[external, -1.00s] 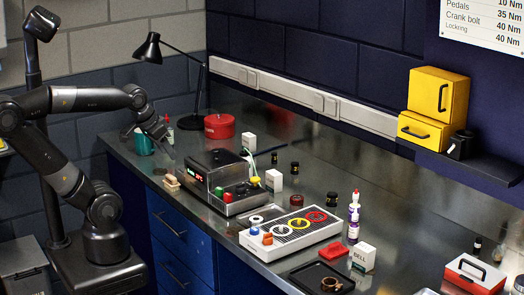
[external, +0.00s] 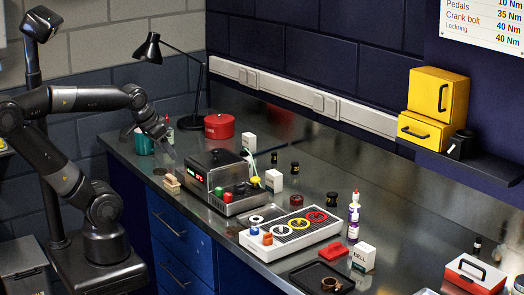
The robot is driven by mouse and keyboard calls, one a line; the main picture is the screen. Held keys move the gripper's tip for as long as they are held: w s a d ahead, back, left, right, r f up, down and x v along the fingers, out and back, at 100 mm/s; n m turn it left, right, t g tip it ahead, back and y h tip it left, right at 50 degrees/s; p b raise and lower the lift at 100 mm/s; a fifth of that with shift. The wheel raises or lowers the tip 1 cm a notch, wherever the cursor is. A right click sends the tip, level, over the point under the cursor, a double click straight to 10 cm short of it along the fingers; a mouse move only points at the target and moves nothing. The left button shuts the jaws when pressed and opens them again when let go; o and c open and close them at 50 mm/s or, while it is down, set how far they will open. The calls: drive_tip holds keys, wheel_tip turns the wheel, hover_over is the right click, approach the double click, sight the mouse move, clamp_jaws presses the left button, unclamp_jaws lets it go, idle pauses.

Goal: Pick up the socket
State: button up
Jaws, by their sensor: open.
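Several small dark cylinders stand on the bench, and any could be the socket; they are too small to tell for sure. One dark cylinder with a pale band (external: 295,168) stands behind the white box, and another (external: 331,199) stands behind the tray of coloured rings. A smaller dark one (external: 274,158) is near the hose. A further dark one (external: 477,243) stands at the right. My gripper (external: 170,151) is open and empty above the left end of the bench, well left of all of them, beyond the device with the red display.
The device with a red display (external: 197,177) stands between my gripper and the dark cylinders. A lamp (external: 150,46) rises behind. The bench's back middle is clear.

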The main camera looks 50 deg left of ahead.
drive_tip(key=shift+o, duration=1.1)
